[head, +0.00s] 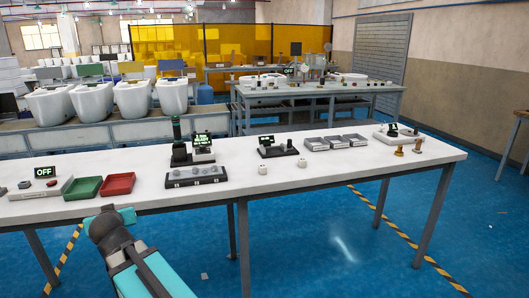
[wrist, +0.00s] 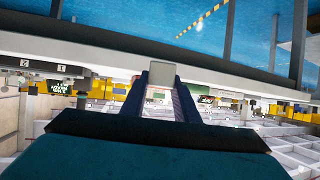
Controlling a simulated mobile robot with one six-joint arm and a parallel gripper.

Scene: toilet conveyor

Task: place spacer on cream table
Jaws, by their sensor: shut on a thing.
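The long cream-white table (head: 330,178) runs across the head view in front of me. My gripper (wrist: 162,95) shows in the wrist view as dark blue fingers, shut on a small pale grey piece, which looks like the spacer (wrist: 160,78). In the head view my teal arm reaches up from the bottom to the table's front edge at left; the fingertips and the held piece cannot be made out there.
Green (head: 83,188) and red (head: 117,184) trays lie on the table at left. A grey fixture (head: 196,176) and two small white blocks (head: 263,170) stand near the middle. Grey trays (head: 334,142) and brass pieces (head: 399,151) are at right. Bare tabletop lies between them.

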